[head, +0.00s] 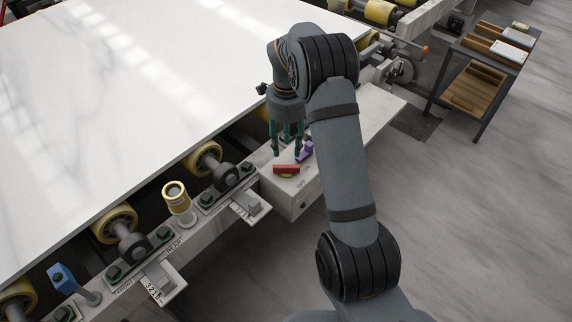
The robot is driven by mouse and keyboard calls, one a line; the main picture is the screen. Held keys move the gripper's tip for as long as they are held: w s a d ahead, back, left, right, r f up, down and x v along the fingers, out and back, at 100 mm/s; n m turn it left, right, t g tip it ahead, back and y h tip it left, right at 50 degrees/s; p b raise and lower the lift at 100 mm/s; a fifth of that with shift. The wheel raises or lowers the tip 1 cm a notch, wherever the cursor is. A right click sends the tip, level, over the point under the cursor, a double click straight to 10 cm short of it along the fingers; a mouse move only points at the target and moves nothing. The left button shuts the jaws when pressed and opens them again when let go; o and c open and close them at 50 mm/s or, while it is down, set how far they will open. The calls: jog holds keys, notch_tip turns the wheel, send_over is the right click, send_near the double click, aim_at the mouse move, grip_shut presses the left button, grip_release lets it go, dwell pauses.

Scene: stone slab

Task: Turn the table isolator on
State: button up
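The handle lies roughly left to right in the picture. Small dark lettering sits by it, too small to read surely. A purple piece (304,152) is just behind and right of the handle, partly hidden by a finger. My gripper (287,150) points down above and behind the handle, its green fingers apart with nothing seen between them. I cannot tell whether a fingertip touches the purple piece.
A large white slab (120,90) lies on yellow rollers (116,222). A brass-topped post (176,197) and a blue lever (62,278) stand along the front rail. A dark cart (487,60) with wooden trays is at the upper right. The floor at right is clear.

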aim_at(286, 167)
notch_tip(286, 167, down, 9)
jog(key=shift+f, duration=0.15)
dwell(0.4)
grip_shut()
dwell(0.3)
